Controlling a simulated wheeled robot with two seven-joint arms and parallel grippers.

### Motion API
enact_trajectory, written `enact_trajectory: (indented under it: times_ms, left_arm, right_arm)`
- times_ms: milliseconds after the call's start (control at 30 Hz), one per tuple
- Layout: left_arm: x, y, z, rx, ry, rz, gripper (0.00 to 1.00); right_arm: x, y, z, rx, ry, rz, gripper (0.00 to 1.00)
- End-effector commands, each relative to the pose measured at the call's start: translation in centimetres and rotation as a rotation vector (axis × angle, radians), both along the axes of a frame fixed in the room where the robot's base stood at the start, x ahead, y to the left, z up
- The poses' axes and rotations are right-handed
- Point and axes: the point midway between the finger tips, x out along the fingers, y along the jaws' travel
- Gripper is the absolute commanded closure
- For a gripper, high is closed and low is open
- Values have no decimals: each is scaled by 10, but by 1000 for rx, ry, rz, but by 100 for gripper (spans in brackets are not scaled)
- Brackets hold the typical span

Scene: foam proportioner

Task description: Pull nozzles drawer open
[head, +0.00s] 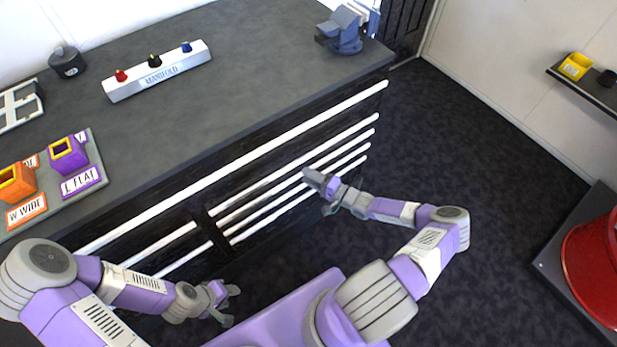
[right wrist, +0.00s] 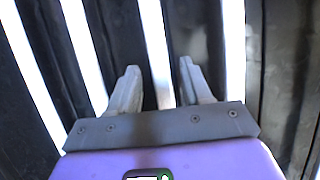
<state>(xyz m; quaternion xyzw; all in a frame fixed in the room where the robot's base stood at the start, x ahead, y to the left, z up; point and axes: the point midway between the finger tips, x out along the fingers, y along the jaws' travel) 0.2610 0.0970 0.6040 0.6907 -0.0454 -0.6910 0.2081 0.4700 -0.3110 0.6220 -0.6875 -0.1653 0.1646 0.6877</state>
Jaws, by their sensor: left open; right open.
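The dark bench front carries several long white bar handles (head: 290,133), stacked one below another. I see no drawer label, so I cannot tell which one is the nozzles drawer. The drawer fronts look closed. My right gripper (head: 319,193) is open at the right-hand stack of bars. In the right wrist view its fingers (right wrist: 160,70) point at the drawer fronts, one on each side of a white bar (right wrist: 154,45). I cannot tell whether they touch it. My left gripper (head: 231,305) is open and empty, low near the bench front at the left.
A red drum (head: 595,265) stands right. Dark floor between is clear.

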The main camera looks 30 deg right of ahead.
Motion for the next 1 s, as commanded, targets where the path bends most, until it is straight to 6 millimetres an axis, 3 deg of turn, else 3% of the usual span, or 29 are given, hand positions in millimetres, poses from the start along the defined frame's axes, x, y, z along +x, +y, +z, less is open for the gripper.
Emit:
enact_trajectory:
  times_ms: [333,667,1000]
  left_arm:
    - [0,0,-1,0,0,0,57]
    - [0,0,-1,0,0,0,57]
    - [0,0,0,0,0,0,57]
  right_arm:
    - [6,3,0,0,1,0,51]
    - [5,3,0,0,1,0,100]
    - [4,3,0,-1,2,0,100]
